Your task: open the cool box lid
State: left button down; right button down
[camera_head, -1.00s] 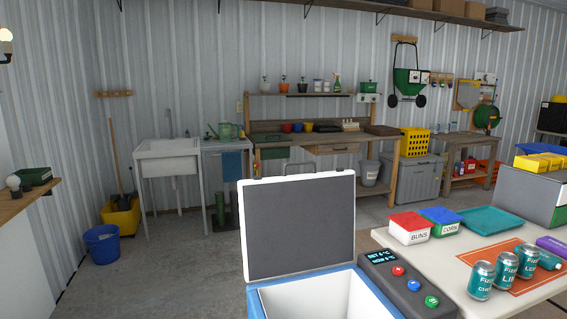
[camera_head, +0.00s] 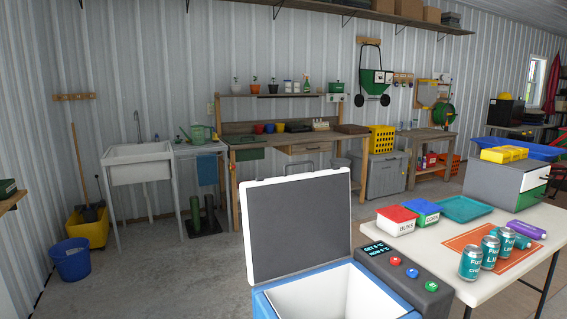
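The cool box (camera_head: 262,304) is blue with a white rim and stands at the bottom centre of the head view. Its lid (camera_head: 298,226) stands upright, hinged up at the far side, with its dark grey inner face toward me. The white interior (camera_head: 335,298) shows and looks empty where I can see it; the lower part is cut off by the frame. A dark control panel (camera_head: 405,275) with a small display and red, blue and green buttons sits along its right side. Neither of my grippers shows.
A white table (camera_head: 420,250) at the right holds several cans (camera_head: 471,263), a red-lidded box (camera_head: 397,219), a green-blue tray (camera_head: 463,208) and a grey box (camera_head: 490,185). A blue bucket (camera_head: 72,262) stands at the left. The floor behind the cool box is clear.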

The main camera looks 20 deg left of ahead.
aim_at(292, 224)
jog(key=j+z, duration=0.3)
jog(key=j, duration=0.45)
jog(key=k+j+z, duration=0.1)
jog(key=j+z, duration=0.2)
jog(key=j, duration=0.4)
jog(key=j+z, duration=0.25)
jog(key=j, duration=0.55)
jog(key=i+j+z, duration=0.2)
jog(key=j, duration=0.3)
jog(key=j+z, duration=0.15)
jog(key=j, duration=0.3)
jog(key=j+z, duration=0.2)
jog(key=j, duration=0.35)
jog(key=i+j+z, duration=0.15)
jog(key=j, duration=0.2)
jog(key=i+j+z, duration=0.15)
jog(key=j, duration=0.25)
jog(key=k+l, duration=0.05)
